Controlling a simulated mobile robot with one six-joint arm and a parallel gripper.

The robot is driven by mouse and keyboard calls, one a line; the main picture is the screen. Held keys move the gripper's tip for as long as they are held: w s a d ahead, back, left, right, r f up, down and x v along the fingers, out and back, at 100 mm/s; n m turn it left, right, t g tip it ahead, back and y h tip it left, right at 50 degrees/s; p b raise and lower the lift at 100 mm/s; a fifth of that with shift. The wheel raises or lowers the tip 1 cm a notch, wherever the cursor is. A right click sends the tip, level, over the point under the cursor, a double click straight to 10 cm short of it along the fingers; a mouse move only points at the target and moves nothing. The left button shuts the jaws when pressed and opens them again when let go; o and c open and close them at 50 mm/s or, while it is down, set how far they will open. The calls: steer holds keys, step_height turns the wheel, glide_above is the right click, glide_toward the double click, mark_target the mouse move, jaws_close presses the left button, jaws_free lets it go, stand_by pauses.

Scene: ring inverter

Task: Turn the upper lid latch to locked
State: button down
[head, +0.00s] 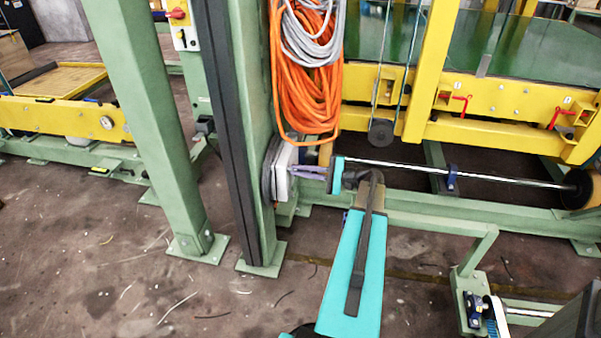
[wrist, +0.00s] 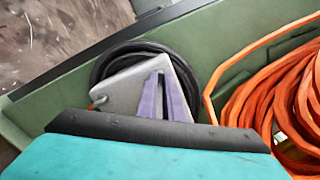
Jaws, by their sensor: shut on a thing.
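A light grey box (head: 283,172) is mounted low on the green post, its face toward my gripper. It also shows in the wrist view (wrist: 125,88), tilted in the picture. My gripper (head: 292,170) reaches it from the right with its purple fingers. In the wrist view the fingers (wrist: 159,76) come together at the tips against the box's face. They are shut on a small part there, which I take to be the upper lid latch. The latch is hidden by the fingertips, so its turn position cannot be seen.
A black cable coil (wrist: 187,72) hangs behind the box. Orange hose coils (head: 308,95) hang just above and beside it. The green post (head: 232,120) stands left of the box. A metal rod (head: 410,168) runs to the right behind my arm. The floor in front is open.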

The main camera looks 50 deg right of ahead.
steer(key=shift+s+n+b, duration=0.1)
steer(key=shift+n+b, duration=1.25)
steer(key=shift+n, duration=1.75)
steer(key=c, duration=1.9)
jaws_free()
steer(key=shift+r, duration=0.1)
